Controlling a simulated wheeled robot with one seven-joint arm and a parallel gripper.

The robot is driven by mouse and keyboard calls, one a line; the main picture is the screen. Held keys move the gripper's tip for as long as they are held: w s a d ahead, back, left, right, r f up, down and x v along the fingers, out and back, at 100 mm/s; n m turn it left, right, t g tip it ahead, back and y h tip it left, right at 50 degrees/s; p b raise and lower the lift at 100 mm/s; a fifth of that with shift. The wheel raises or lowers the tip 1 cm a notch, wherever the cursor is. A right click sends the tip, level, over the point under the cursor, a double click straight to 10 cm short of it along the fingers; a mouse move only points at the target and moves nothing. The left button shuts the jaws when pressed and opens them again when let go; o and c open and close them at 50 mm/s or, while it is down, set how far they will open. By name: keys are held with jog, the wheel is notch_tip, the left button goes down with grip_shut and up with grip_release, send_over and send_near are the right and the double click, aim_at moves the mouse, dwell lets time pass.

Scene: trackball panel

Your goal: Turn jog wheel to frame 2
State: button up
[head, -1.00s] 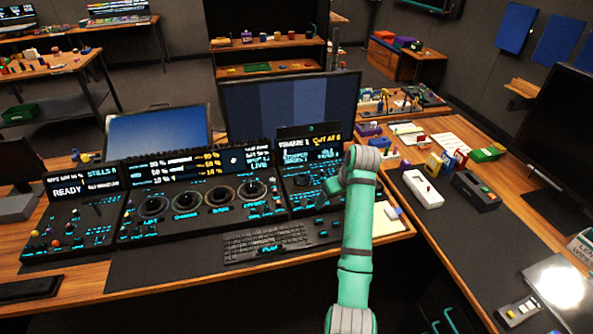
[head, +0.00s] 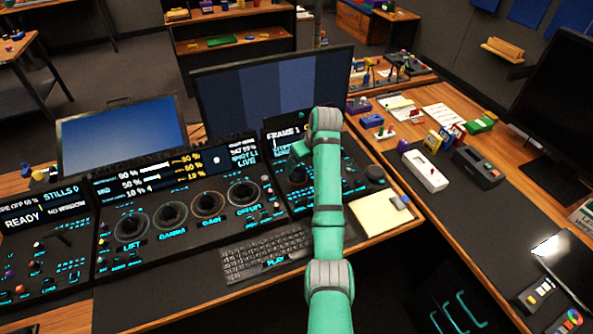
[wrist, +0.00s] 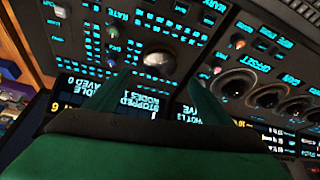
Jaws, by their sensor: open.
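The right-hand control panel has a screen (head: 287,131) whose readable part says FRAME 1. A dark round control (head: 297,172) sits below that screen, partly beside my arm. A black round dial (head: 375,173) stands at the panel's right end; I cannot tell for sure which of these is the jog wheel. In the wrist view, upside down, a grey domed round control (wrist: 158,61) lies just beyond my gripper (wrist: 153,86). My green fingers are spread apart and empty, over the panel's screen area, apart from the dome. In the head view my arm hides part of the panel.
Several ringed dials (head: 208,205) fill the middle panel. A keyboard (head: 266,252) lies in front, and a yellow notepad (head: 382,215) lies at right. A large monitor (head: 275,90) stands behind the panels. A white box (head: 425,172) sits on the right desk.

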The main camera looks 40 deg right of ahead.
aim_at(297, 173)
jog(key=x, duration=0.7)
jog(key=shift+f, duration=0.35)
jog(key=c, duration=1)
